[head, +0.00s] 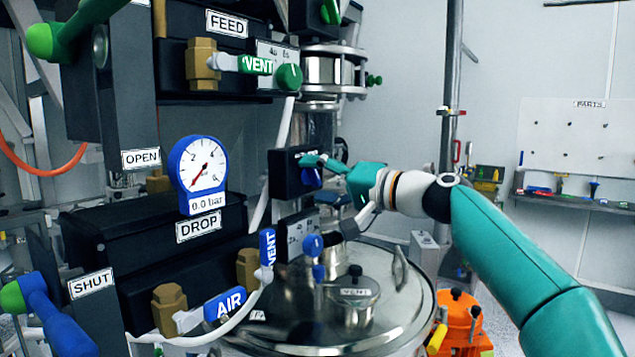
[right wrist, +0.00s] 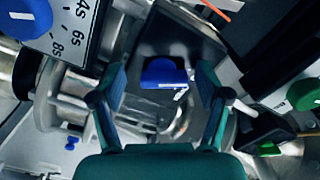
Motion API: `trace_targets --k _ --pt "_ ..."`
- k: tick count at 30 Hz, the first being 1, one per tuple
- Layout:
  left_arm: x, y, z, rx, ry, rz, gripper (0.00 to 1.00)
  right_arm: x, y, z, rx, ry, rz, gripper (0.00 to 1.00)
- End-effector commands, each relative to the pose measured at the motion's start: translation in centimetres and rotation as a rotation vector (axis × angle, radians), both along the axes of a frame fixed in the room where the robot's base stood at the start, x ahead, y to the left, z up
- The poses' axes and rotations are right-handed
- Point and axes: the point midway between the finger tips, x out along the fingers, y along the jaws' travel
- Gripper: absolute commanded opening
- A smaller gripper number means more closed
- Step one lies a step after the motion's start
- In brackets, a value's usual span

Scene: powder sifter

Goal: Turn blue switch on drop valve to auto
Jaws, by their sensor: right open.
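The blue switch (head: 311,178) sits on the front of a small black box (head: 281,176) right of the DROP valve (head: 150,268). In the right wrist view the blue switch (right wrist: 163,73) has a white mark and lies between my fingers, on the dark box face (right wrist: 178,36). My right gripper (head: 322,164) is at the box front, fingers spread around the switch. In the right wrist view the gripper (right wrist: 160,74) is open, with a gap on each side of the switch. The lettering on the box is mostly hidden by the fingers. My left gripper is not in view.
A timer box (head: 297,230) with a blue knob (head: 312,245) is just below. Blue VENT (head: 267,247) and AIR (head: 224,305) handles are at lower left. A steel lid (head: 380,310) lies beneath my arm. Free room is to the right.

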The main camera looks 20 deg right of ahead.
Motion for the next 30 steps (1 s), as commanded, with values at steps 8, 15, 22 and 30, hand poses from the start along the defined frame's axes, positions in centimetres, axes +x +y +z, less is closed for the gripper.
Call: trace_targets --k 8,15,22,30 --pt "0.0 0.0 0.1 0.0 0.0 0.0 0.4 -0.9 -0.8 0.3 0.002 -0.003 -0.002 0.76" --pt "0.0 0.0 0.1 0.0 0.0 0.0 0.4 -4.0 -3.3 0.2 0.002 -0.002 -0.004 0.76" --pt "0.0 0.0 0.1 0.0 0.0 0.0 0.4 -7.5 -6.0 0.0 0.0 0.0 -0.004 0.76" --pt "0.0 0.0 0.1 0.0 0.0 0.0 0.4 -9.3 -7.3 -0.1 0.0 0.0 0.001 0.76"
